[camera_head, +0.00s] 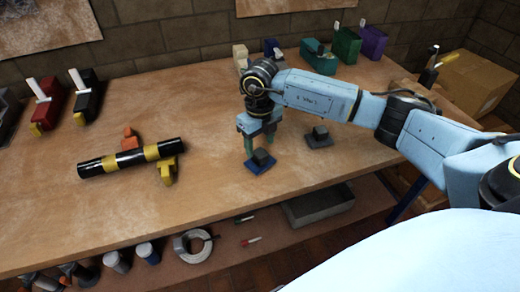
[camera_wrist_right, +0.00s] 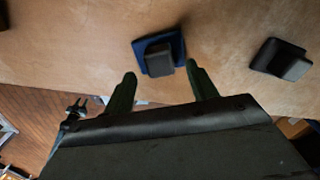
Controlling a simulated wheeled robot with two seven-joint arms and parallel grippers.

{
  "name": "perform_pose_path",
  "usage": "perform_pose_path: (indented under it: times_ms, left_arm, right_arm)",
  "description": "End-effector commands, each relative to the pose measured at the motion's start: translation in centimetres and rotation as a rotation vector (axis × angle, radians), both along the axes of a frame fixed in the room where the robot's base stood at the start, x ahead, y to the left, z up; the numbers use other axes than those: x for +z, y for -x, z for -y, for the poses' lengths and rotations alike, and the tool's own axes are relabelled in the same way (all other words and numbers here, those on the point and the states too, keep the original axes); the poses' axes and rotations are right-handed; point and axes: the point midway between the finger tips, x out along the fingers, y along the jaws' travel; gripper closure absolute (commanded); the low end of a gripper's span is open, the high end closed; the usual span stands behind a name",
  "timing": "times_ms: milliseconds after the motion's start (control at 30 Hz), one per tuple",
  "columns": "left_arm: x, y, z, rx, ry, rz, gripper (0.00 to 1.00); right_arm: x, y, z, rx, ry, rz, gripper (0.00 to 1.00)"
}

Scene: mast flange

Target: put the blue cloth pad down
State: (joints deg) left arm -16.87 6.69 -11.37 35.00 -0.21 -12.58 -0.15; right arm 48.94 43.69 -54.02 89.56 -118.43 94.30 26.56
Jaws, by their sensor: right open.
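The blue cloth pad (camera_head: 260,166) lies flat on the wooden workbench near its front edge, with a dark block-shaped grip on top. It also shows in the right wrist view (camera_wrist_right: 158,54), ahead of the fingertips. My right gripper (camera_head: 261,143) points down just above and behind the pad. Its two green fingers (camera_wrist_right: 163,82) are apart with nothing between them, and the pad's dark grip sits just beyond the tips in the wrist view. Whether a finger touches the pad I cannot tell. My left gripper is not in view.
A grey pad with a dark grip (camera_head: 320,138) lies right of the blue one. A black-and-yellow cylinder (camera_head: 131,157) rests on supports at left. Coloured holders (camera_head: 346,45) line the back. A grey bin (camera_head: 318,205) sits on the lower shelf. The bench between cylinder and blue pad is clear.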

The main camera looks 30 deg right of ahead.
Motion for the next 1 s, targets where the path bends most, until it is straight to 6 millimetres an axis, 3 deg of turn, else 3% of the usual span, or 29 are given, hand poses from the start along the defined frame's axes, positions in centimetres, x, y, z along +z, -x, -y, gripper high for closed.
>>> perform_pose_path:
  times_ms: [33,200,400,1000]
  left_arm:
    - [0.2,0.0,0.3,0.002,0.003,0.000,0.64]
    - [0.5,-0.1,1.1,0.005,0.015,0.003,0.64]
    - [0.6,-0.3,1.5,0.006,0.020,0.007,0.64]
    - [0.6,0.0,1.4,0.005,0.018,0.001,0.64]
  right_arm:
    - [1.4,-0.1,0.0,0.001,-0.001,0.005,0.42]
    - [4.9,-0.1,0.0,0.000,-0.001,0.004,0.42]
    - [7.3,0.0,0.0,-0.001,0.000,0.001,0.42]
    - [7.8,0.0,0.0,0.000,-0.001,0.000,0.42]
